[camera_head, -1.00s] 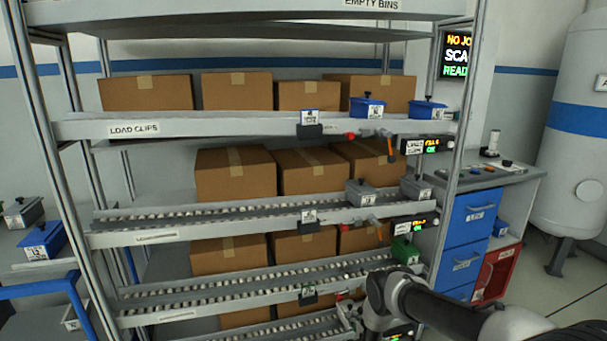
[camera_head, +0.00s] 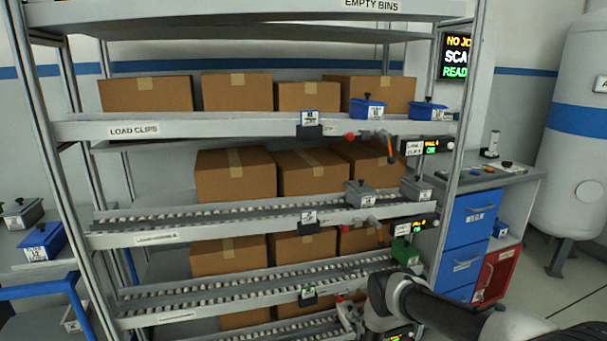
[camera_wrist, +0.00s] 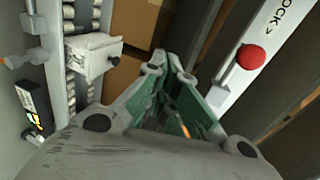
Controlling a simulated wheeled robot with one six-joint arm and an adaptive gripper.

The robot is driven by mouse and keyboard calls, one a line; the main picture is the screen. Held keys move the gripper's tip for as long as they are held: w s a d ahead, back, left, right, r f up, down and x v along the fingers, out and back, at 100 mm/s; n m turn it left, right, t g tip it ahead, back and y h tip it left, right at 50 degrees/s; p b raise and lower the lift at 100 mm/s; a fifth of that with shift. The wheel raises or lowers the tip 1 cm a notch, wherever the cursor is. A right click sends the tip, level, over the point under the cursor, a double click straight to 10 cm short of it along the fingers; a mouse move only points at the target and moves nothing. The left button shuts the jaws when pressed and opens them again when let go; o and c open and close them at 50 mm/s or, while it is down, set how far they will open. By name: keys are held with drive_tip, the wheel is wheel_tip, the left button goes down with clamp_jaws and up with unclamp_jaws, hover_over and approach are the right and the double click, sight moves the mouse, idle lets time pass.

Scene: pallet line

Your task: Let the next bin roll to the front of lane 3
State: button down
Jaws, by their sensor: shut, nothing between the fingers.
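A green bin (camera_head: 404,252) sits at the right end of the third roller lane (camera_head: 240,285) from the top in the head view. My gripper (camera_head: 347,312) is low at the right, just below that lane's front rail, partly hidden by my arm. In the wrist view my gripper (camera_wrist: 185,105) has its green-padded fingers shut and empty. A red knob (camera_wrist: 251,57) on a pale rail with lettering ending in "OCK" is right of the fingers, apart from them. Which lane is lane 3 cannot be read clearly.
Grey bins (camera_head: 360,194) stand on the lane above, and blue bins (camera_head: 367,108) on the top lane. Cardboard boxes (camera_head: 235,175) fill the rack behind. A blue drawer cabinet (camera_head: 467,230) stands right.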

drive_tip(key=shift+w+d, duration=0.9)
drive_tip(key=shift+d, duration=1.85)
drive_tip(key=a+v, duration=0.1)
drive_tip(key=v, duration=0.7)
drive_tip(key=shift+s, duration=0.25)
drive_tip(key=shift+a, duration=0.1)
